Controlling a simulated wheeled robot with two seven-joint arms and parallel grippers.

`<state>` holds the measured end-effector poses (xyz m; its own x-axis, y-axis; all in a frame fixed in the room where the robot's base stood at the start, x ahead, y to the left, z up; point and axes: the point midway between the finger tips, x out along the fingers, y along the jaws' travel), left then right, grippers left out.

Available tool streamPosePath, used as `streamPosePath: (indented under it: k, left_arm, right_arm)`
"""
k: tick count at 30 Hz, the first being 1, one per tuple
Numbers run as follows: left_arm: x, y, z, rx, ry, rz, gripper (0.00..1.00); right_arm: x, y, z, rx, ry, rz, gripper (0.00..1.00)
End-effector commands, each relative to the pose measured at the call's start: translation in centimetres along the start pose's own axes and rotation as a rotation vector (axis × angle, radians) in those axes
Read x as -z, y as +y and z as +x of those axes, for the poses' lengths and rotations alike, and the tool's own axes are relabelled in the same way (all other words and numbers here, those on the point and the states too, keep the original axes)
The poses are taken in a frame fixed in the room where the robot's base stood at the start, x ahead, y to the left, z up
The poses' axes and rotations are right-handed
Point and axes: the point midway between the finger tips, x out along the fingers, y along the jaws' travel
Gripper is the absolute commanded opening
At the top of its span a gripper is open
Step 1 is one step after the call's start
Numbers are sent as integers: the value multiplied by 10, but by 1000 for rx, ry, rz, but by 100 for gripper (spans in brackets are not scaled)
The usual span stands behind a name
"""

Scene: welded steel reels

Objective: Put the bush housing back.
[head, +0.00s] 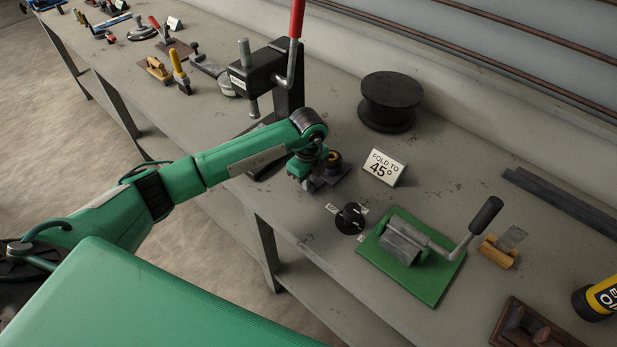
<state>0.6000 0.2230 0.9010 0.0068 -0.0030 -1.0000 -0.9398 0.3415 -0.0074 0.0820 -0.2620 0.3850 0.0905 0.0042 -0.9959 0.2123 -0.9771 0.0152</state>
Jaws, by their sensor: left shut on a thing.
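The bush housing (337,170) looks like a small dark piece with a yellowish ring at its top. It is in the middle of the head view, close to the bench top, just left of the "FOLD TO 45°" card. My left gripper (312,181) reaches in from the left and is shut on it. The gripper and wrist hide part of the housing. I cannot tell whether the housing touches the bench. My right gripper is out of view.
A black press (268,76) with a red-handled lever stands behind my forearm. A black reel (390,101) stands at the back. The card (384,168), a black knob (350,218) and a green-based bender (411,257) are close on the right. Bare bench lies beyond the card.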

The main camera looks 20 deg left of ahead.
Motion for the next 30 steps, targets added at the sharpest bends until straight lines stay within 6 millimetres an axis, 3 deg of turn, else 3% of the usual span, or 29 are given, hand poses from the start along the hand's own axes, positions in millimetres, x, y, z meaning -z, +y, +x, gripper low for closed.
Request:
streamPosePath:
  k: [2,3,6,14,19,30]
  left_arm:
    - [0,-2,0,7,0,0,0]
    - [0,0,2,0,0,0,13]
    - [0,0,2,0,0,0,31]
    - [0,0,2,0,0,-1,31]
    - [0,-1,-9,3,0,0,31]
    - [0,-1,-85,5,-1,0,31]
  right_arm:
    - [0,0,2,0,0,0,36]
    - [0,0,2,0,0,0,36]
    - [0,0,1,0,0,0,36]
    - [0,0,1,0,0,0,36]
    - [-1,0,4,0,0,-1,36]
    - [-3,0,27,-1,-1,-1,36]
